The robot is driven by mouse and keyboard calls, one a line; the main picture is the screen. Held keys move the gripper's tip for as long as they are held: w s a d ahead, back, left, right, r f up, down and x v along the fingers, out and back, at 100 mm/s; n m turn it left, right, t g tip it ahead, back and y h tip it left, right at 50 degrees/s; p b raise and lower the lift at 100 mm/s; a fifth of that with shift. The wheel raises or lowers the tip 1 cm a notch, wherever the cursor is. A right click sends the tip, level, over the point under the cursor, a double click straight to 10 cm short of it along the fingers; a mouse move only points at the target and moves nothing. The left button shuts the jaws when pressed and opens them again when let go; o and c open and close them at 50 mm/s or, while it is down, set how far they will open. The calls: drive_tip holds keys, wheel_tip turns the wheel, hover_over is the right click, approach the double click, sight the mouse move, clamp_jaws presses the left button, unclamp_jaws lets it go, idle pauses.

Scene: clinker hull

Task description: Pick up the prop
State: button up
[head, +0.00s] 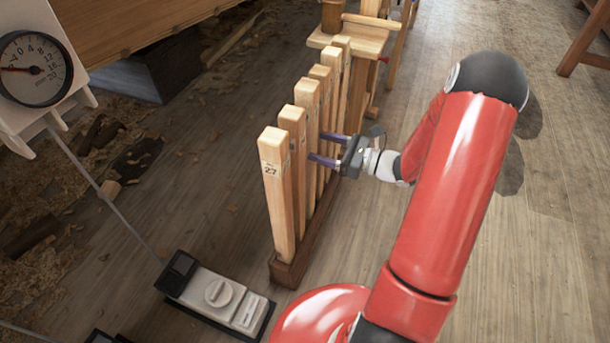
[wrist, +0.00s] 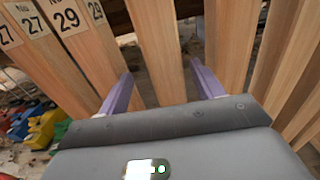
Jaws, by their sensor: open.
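The props are upright pale wooden posts standing in a row in a dark wooden base (head: 287,271). The nearest prop (head: 277,200) carries a label reading 27. My gripper (head: 316,146) is at the row's right side, around mid-height, with its purple fingers apart and reaching in among the props. In the wrist view my gripper (wrist: 161,72) is open, with one prop (wrist: 157,45) between the fingers, not gripped. A prop labelled 29 (wrist: 85,60) stands to its left and another prop (wrist: 232,45) to its right. How deep the fingertips reach is hard to tell.
A wooden workbench (head: 352,42) stands just beyond the row. A dial gauge (head: 35,68) is at upper left, and a grey-white device (head: 215,295) lies on the floor left of the base. Colored blocks (wrist: 42,128) show at lower left. Floor at right is mostly clear.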

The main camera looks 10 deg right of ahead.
sight(315, 142)
drive_tip(key=x, duration=0.5)
drive_tip(key=shift+w+d+r, duration=0.1)
drive_tip(key=shift+w+r, duration=0.05)
drive_tip(key=shift+w, duration=0.25)
drive_tip(key=shift+c, duration=0.3)
clamp_jaws()
